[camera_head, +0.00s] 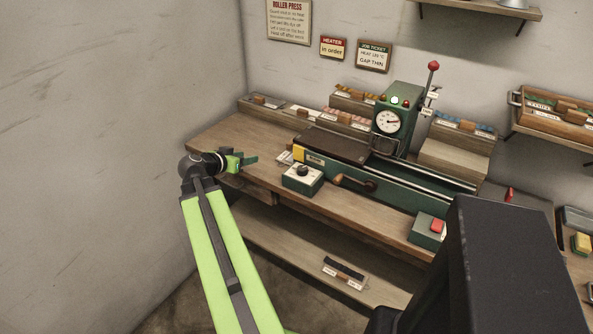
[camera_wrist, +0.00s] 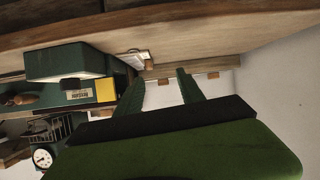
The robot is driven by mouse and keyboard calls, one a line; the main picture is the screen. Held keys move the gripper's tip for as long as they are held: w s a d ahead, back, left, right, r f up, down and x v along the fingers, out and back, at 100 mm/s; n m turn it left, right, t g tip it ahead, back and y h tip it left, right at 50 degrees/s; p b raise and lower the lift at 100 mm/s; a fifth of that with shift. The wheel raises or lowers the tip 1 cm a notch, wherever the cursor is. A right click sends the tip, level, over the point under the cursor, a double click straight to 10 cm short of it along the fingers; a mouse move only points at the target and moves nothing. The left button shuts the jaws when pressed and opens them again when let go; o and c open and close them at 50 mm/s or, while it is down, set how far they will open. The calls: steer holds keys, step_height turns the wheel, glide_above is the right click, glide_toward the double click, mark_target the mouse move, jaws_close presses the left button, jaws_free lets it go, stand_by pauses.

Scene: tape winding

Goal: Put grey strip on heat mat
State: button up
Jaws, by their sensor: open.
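My gripper (camera_head: 246,160) is over the left end of the workbench, left of the press. Its two dark green fingers also show in the wrist view (camera_wrist: 162,74), apart with nothing between them. The dark flat pad on the press bed (camera_head: 335,146) looks like the heat mat, and it is bare. A small greyish piece (camera_head: 264,100) lies in the far-left tray at the back of the bench; I cannot tell if it is the grey strip. A dark strip (camera_head: 344,268) lies in a labelled holder on the lower shelf.
The green press with its gauge (camera_head: 390,121) and red-knobbed lever (camera_head: 433,66) stands on the bench. A control box with a black knob (camera_head: 302,178) sits in front of the mat. Trays of coloured strips (camera_head: 347,118) line the back. The wall is close on the left.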

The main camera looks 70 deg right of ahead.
steer(key=shift+m+g+h, duration=0.5)
steer(key=shift+m, duration=0.2)
steer(key=s+d, duration=0.3)
steer(key=s, duration=0.1)
steer(key=shift+s+d+r+b, duration=0.1)
steer(key=shift+s+d+b, duration=0.1)
steer(key=shift+d+b, duration=0.15)
steer(key=shift+s+d+r, duration=0.1)
steer(key=shift+d+r, duration=0.05)
steer(key=shift+d, duration=0.05)
steer(key=b, duration=0.4)
glide_toward(289, 143)
steer(key=x, duration=0.3)
steer(key=shift+s+d, duration=0.25)
steer(key=shift+d, duration=0.1)
steer(key=b+x, duration=0.1)
steer(key=x, duration=0.4)
steer(key=shift+w+d+b, duration=0.1)
steer(key=shift+d+b, duration=0.05)
steer(key=shift+b, duration=0.2)
steer(key=shift+c, duration=0.3)
jaws_close()
